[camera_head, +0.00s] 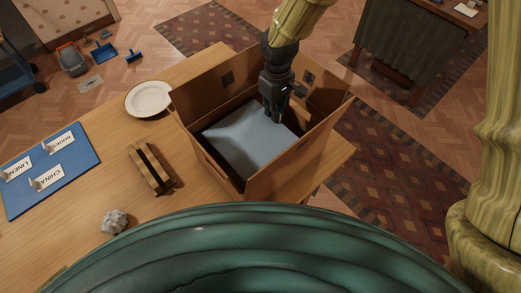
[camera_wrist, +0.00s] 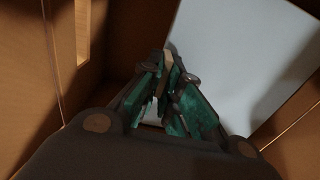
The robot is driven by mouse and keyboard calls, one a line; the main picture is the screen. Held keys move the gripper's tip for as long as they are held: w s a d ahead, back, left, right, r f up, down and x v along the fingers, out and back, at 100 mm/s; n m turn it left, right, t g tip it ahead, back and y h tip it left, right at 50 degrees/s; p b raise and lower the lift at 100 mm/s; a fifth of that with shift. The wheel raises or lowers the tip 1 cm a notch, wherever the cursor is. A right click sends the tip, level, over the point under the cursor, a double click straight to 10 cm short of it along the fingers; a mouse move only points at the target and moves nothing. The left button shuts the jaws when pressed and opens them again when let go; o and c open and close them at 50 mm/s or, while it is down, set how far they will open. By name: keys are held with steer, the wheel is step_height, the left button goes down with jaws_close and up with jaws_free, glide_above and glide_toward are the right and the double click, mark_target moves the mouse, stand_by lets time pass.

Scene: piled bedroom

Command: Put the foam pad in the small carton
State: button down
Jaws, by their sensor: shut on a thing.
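The foam pad (camera_head: 246,138) is a pale blue-grey slab inside the open brown carton (camera_head: 292,166) on the table. The carton's flaps stand up and outward. My gripper (camera_head: 271,117) reaches down into the carton from the back, at the pad's far edge. In the wrist view the green-padded fingers (camera_wrist: 168,72) are closed together, shut on the pad's edge. The pad (camera_wrist: 235,60) spreads up and to the right of the fingers there, next to brown carton walls (camera_wrist: 28,75). Whether the pad rests on the carton's bottom cannot be told.
On the wooden table (camera_head: 190,195) are a white plate (camera_head: 149,98) left of the carton, a brown strapped block (camera_head: 150,167), a crumpled grey ball (camera_head: 114,221) and a blue mat (camera_head: 50,172) with labels. Patterned rugs lie on the floor beyond.

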steer(key=shift+a+f+p, duration=0.1)
steer(key=shift+f+p, duration=1.4)
steer(key=shift+f, duration=3.45)
steer(key=shift+f+b, duration=0.35)
steer(key=shift+f, duration=0.25)
steer(key=c, duration=1.7)
jaws_free()
steer(key=shift+o, duration=0.3)
steer(key=shift+r, duration=0.1)
steer(key=shift+r+p, duration=0.45)
steer(key=shift+r, duration=0.25)
step_height(320, 180, up, 12)
steer(key=b, duration=0.3)
steer(key=shift+f, duration=0.15)
steer(key=shift+w, duration=0.1)
